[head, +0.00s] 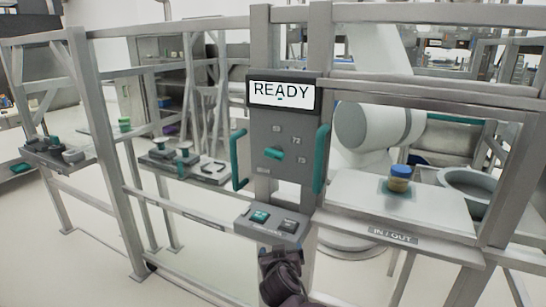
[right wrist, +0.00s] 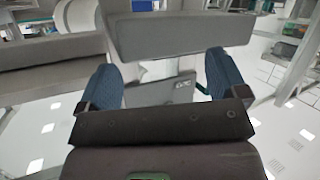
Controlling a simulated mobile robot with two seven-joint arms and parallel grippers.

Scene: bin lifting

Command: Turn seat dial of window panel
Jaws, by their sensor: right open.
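The window panel (head: 262,122) is a grey upright column with a screen (head: 282,95) reading READY. Its dial (head: 274,154) is a teal knob on the column's face, lying roughly level, with small number labels around it. A dark gripper (head: 281,272), which I take for my right one, is at the bottom of the head view, just below the button box and well below the dial. In the right wrist view the right gripper (right wrist: 163,78) has its two blue fingers wide apart, with nothing held between them. My left gripper is not in view.
A button box (head: 271,223) with two buttons juts out below the dial. Teal handles (head: 240,160) and (head: 321,158) flank the column. At right an IN/OUT shelf (head: 440,213) carries a blue-lidded jar (head: 400,178). Grey frame bars cross on both sides. A grey block (right wrist: 180,36) is ahead of the fingers.

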